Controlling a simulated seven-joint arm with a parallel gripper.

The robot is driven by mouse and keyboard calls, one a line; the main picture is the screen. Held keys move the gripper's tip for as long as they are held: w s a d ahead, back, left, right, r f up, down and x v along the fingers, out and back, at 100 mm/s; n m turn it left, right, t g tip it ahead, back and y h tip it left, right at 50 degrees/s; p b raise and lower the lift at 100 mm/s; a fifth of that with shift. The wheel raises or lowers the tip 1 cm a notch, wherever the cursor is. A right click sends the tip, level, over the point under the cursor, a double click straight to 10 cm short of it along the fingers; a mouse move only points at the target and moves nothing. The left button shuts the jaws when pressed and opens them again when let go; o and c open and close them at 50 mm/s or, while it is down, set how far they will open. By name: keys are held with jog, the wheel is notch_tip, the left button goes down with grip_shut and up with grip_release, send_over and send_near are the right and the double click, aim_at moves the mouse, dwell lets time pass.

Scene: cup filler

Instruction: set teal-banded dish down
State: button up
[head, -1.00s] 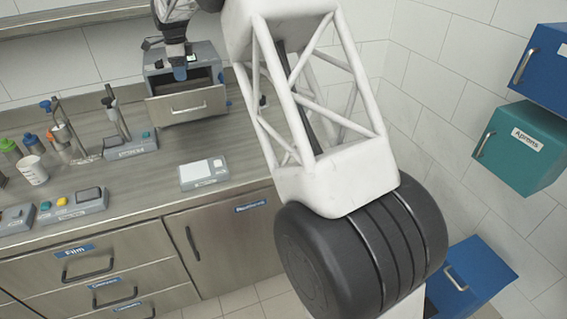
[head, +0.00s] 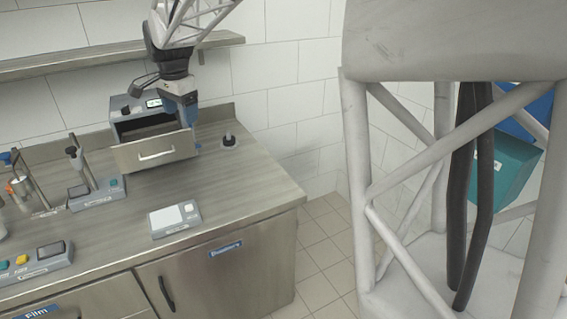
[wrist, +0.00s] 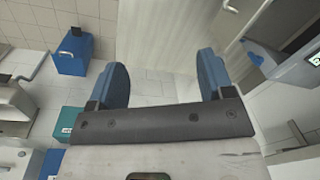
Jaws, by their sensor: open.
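I cannot make out a teal-banded dish in any view.
A flat device with a white plate (head: 175,218) lies near the front of the steel counter (head: 245,190). A stand (head: 92,175) and a button box (head: 35,260) are at left.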

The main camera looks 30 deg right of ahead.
jog(key=s+d+f+n, duration=0.2)
jog(key=s+f+n, duration=0.1)
jog(key=s, duration=1)
jog(key=s+d+f+n+t, duration=0.1)
jog(key=s+n, duration=0.4)
jog(key=s, duration=0.9)
jog(key=s+d+f+n, duration=0.3)
jog(key=s+f+n, duration=0.1)
jog(key=s, duration=0.9)
jog(key=shift+s+d+f+t, duration=0.2)
jog(key=shift+s+f+t, duration=0.1)
jog(key=shift+s+f, duration=0.1)
